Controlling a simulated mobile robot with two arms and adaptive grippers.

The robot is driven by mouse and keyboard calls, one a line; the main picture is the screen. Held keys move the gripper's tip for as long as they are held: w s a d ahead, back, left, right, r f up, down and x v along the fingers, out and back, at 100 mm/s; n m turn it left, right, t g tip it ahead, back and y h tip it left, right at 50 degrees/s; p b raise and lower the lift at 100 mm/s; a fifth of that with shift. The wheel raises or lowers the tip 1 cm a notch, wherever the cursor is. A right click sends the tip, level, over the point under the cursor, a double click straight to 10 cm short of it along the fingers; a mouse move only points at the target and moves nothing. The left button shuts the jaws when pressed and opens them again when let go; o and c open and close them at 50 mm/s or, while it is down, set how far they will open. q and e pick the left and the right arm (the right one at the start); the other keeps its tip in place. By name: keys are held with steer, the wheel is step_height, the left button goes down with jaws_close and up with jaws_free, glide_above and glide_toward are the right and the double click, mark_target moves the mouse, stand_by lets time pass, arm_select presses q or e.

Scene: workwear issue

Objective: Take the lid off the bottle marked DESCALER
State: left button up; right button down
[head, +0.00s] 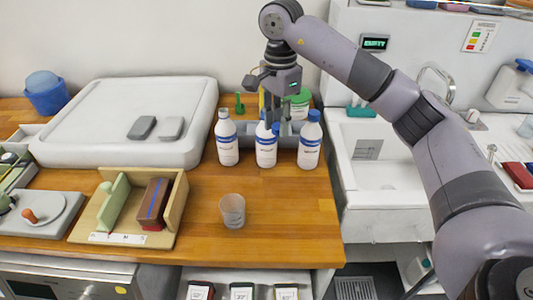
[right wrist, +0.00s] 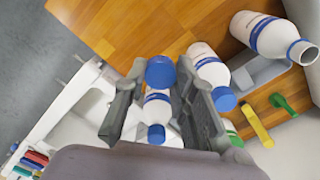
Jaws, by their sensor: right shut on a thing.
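Three white bottles with blue bands stand in a row on the wooden counter. The left bottle (head: 228,145) has no lid, and its open neck shows in the right wrist view (right wrist: 302,52). The middle bottle (head: 266,152) and right bottle (head: 309,148) wear blue lids. The labels are too small to read, so I cannot tell which says DESCALER. My right gripper (head: 270,122) is above the middle bottle. In the right wrist view it is shut on a loose blue lid (right wrist: 160,72), held between its fingertips. My left gripper is out of view.
A grey bin (head: 288,141) with a green-lidded container (head: 299,101) stands behind the bottles. A clear cup (head: 232,211) stands in front. A wooden stand (head: 85,222) and large pale tray (head: 70,150) are left, the sink (head: 385,175) right. Bare counter lies around the cup.

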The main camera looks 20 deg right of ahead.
steer(key=shift+w+d+m, duration=0.2)
steer(key=shift+d+m, duration=0.05)
steer(key=shift+m, duration=0.15)
steer(key=shift+f, duration=0.35)
glide_above(277, 186)
step_height(277, 186, down, 6)
step_height(277, 186, down, 9)
steer(key=shift+r+p, duration=0.1)
steer(key=shift+p, duration=0.8)
step_height(277, 186, down, 4)
steer(key=shift+p, duration=0.5)
steer(key=shift+f, duration=0.2)
steer(key=shift+f, duration=0.1)
